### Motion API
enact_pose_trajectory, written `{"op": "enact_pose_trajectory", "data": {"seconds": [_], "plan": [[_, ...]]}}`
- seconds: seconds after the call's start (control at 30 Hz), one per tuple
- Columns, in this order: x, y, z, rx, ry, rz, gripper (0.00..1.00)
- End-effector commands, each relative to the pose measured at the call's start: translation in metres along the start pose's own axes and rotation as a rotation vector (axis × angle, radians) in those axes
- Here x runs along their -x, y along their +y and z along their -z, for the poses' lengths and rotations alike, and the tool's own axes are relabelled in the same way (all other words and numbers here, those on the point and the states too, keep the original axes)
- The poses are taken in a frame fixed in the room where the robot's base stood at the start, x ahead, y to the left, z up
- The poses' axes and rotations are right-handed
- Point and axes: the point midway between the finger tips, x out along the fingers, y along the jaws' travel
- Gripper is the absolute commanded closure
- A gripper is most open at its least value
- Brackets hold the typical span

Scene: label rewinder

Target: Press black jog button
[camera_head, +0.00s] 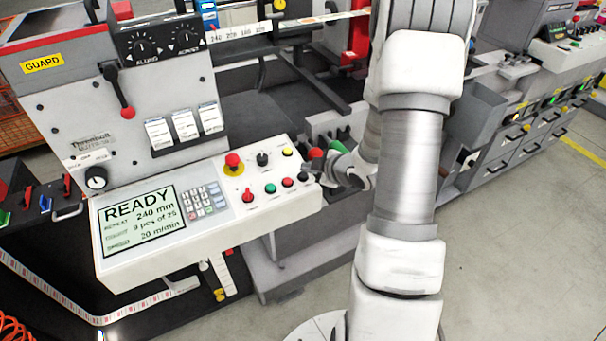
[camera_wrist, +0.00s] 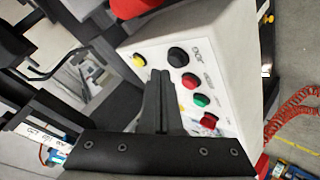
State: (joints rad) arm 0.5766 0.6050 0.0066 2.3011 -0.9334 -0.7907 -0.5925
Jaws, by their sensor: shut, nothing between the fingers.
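The black jog button (camera_head: 303,177) is at the right end of the lower button row on the white control panel (camera_head: 225,225). In the wrist view, the round black jog button (camera_wrist: 178,57) has "JOG" printed beside it and lies just past my fingertips, slightly to their right. My gripper (camera_wrist: 159,73) is shut and empty, its fingers over the panel between the yellow button and the coloured row. In the head view, my gripper (camera_head: 318,171) is just right of the panel's right end, close to the jog button. I cannot tell whether the fingertips touch the panel.
Beside the jog button are a red button (camera_wrist: 189,81), a green button (camera_wrist: 202,100) and a red selector (camera_wrist: 208,121). A yellow button (camera_head: 287,152), a black selector (camera_head: 262,159) and a red mushroom button (camera_head: 232,161) form the upper row. The display (camera_head: 140,220) reads READY.

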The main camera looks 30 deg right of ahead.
Motion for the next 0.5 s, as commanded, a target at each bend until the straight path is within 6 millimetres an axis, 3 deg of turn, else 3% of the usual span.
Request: {"op": "enact_pose_trajectory", "data": {"seconds": [0.5], "plan": [[-0.0062,-0.0045,-0.0045,0.001,0.0,0.0,1.0]]}}
